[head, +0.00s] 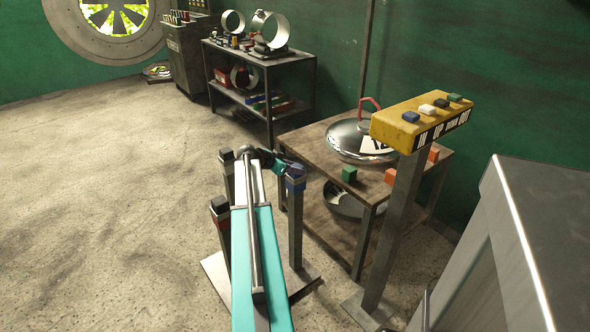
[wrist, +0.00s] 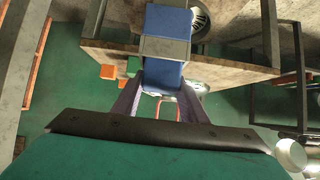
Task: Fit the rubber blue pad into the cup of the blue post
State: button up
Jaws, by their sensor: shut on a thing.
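The blue post (head: 296,225) stands on a floor plate, with a blue band (head: 296,187) near its top. In the wrist view its blue band (wrist: 168,22) and grey cup (wrist: 165,50) show. My gripper (head: 288,166) is at the top of this post. In the wrist view my gripper (wrist: 163,88) is shut on the blue pad (wrist: 163,73), one finger on each side. The pad lies in line with the cup and appears to meet its mouth. How deep it sits is hidden. The pad is too small to make out clearly in the head view.
A red-banded post (head: 221,212) and a dark-topped post (head: 227,170) stand close to the left. A wooden table (head: 330,232) with a lidded pan (head: 350,140) and a green cube (head: 349,174) is behind. A yellow button stand (head: 412,125) is to the right. Floor at left is clear.

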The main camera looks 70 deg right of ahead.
jog(key=shift+f+b, duration=0.4)
jog(key=shift+b, duration=0.1)
jog(key=o, duration=1.1)
jog(key=shift+a, duration=0.1)
jog(key=shift+o, duration=0.2)
jog(key=shift+s+f, duration=0.15)
jog(key=shift+f, duration=0.1)
jog(key=shift+s, duration=0.1)
jog(key=shift+r+p, duration=0.5)
jog(key=shift+p, duration=0.1)
jog(key=v, duration=1.2)
jog(key=shift+w+r, duration=0.15)
jog(key=shift+w, duration=0.1)
